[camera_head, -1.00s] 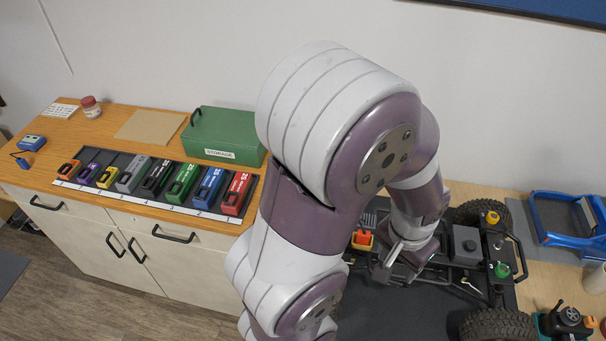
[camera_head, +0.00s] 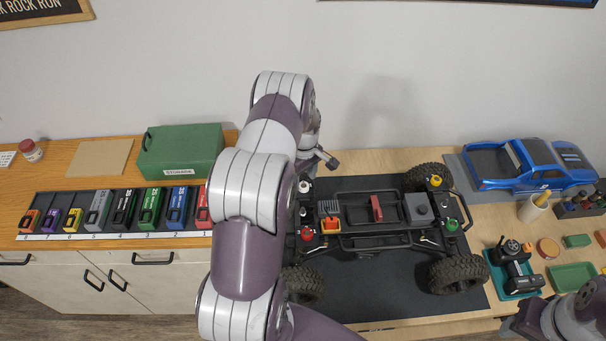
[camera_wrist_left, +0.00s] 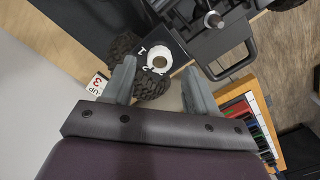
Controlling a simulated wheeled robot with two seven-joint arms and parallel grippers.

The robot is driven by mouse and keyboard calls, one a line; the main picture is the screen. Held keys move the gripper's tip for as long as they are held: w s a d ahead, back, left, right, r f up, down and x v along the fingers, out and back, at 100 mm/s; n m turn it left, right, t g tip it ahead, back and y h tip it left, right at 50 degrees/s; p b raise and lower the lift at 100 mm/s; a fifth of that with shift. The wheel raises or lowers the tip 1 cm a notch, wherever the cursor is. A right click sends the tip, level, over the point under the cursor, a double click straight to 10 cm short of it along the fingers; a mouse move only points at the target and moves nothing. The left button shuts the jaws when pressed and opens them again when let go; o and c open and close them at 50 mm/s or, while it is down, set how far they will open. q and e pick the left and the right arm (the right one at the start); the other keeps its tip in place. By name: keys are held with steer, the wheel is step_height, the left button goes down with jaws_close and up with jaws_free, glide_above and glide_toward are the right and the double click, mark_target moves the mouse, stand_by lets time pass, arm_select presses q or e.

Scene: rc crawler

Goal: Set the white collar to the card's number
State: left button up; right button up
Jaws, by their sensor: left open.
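The white collar (camera_wrist_left: 156,49) is a pale ring on a dark plate with white digits beside it, among them a 1 and a 2. It lies ahead of and between the fingers of my left gripper (camera_wrist_left: 160,82), which is open and apart from it. The card (camera_wrist_left: 97,84), white with a red 3 and dark letters, shows left of the left finger. In the head view my left gripper (camera_head: 326,160) is at the chassis's (camera_head: 375,212) back left corner, partly hidden by my arm. My right gripper (camera_head: 520,322) is at the bottom right edge, its fingers unclear.
The chassis has large black tyres (camera_head: 458,273) and red, yellow and green caps. A blue truck body (camera_head: 525,165) lies at back right. A green storage box (camera_head: 180,150) and a row of coloured battery packs (camera_head: 150,205) stand on the left cabinet. The dark mat in front is clear.

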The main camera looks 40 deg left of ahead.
arm_select(q)
steer(key=shift+w+f, duration=0.1)
steer(key=shift+f, duration=0.9)
steer(key=shift+c, duration=0.3)
steer(key=c, duration=1)
